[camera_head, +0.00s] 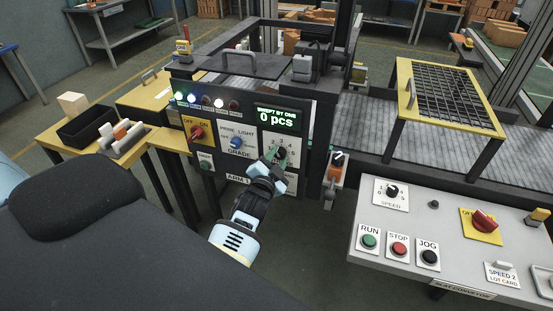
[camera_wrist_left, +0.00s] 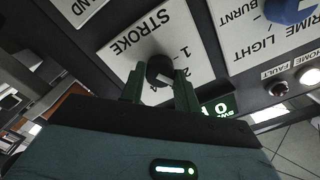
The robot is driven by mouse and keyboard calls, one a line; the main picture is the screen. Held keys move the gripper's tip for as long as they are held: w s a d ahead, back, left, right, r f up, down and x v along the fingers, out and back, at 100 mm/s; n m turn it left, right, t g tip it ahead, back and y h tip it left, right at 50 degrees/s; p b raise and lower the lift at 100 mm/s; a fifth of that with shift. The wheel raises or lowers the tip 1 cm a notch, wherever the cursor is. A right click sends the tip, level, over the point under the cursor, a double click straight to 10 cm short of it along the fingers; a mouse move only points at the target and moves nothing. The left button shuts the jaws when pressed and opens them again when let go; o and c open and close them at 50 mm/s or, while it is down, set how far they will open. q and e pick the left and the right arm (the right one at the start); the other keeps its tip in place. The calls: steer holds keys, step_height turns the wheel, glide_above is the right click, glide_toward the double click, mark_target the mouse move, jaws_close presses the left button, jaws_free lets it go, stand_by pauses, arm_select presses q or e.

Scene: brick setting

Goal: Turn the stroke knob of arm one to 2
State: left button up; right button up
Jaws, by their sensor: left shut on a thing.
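The stroke knob (camera_wrist_left: 158,66) is a dark round knob on a white plate marked STROKE, which appears upside down in the left wrist view. Digits 1 and 2 show beside it; its exact setting is hard to read. The fingers of my left gripper (camera_wrist_left: 159,78) stand on either side of the knob and are shut on it. In the head view, my left gripper (camera_head: 273,165) reaches the right part of the dark ARM 1 panel (camera_head: 222,165) and partly covers the stroke dial. My right gripper is not in view.
The panel also carries a red OFF/ON switch (camera_head: 196,132), a blue grade knob (camera_head: 236,142) and a display (camera_head: 276,117) reading 0 pcs. A grey console (camera_head: 450,215) with RUN, STOP and JOG buttons stands at right. A black bin (camera_head: 85,125) sits on a yellow bench at left.

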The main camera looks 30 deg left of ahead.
arm_select(q)
steer(key=shift+n, duration=1.3)
steer(key=o, duration=1)
steer(key=shift+c, duration=0.2)
steer(key=shift+s, duration=0.1)
